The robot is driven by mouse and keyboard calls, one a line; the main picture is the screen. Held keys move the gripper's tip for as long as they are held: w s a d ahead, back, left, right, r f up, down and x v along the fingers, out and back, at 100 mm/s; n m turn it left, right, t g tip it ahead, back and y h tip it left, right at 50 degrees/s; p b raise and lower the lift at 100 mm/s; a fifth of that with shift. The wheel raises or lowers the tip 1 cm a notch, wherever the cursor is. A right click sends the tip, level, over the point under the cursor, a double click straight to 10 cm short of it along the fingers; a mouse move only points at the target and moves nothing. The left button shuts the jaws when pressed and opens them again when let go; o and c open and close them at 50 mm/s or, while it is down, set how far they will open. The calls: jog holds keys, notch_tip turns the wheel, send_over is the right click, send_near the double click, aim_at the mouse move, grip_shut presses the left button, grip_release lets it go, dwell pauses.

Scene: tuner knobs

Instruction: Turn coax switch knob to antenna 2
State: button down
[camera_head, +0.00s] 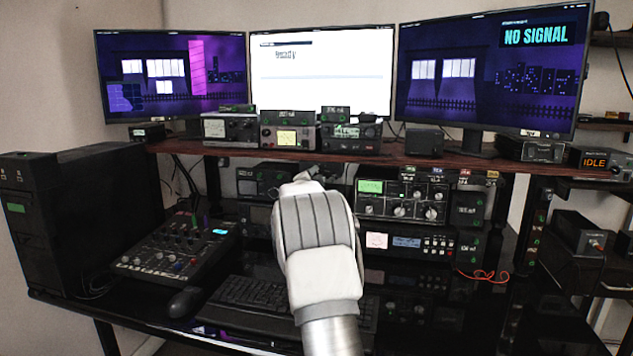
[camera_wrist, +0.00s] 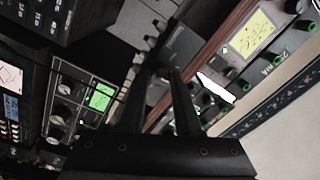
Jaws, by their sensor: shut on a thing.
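My gripper (camera_wrist: 164,72) shows two dark fingers in the wrist view, with their tips close together against a small grey box with lettering (camera_wrist: 184,48). This looks like the coax switch, but I cannot read its label. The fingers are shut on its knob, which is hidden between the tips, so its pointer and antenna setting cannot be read. In the head view my white and grey arm end (camera_head: 316,225) reaches to just under the wooden shelf and covers the fingers and the switch.
Radio units with knobs and a green display (camera_head: 370,187) stand right of my arm. The wooden shelf (camera_head: 400,158) carries small meters above it. A mixer (camera_head: 172,252), a keyboard (camera_head: 245,293) and a black tower (camera_head: 80,215) are to the left.

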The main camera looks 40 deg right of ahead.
jog(key=shift+m, duration=0.3)
jog(key=c, duration=0.6)
grip_release()
jog(key=shift+s+a, duration=0.1)
jog(key=v, duration=1.7)
jog(key=shift+p, duration=0.45)
jog(key=shift+f, duration=0.1)
jog(key=shift+a, duration=0.1)
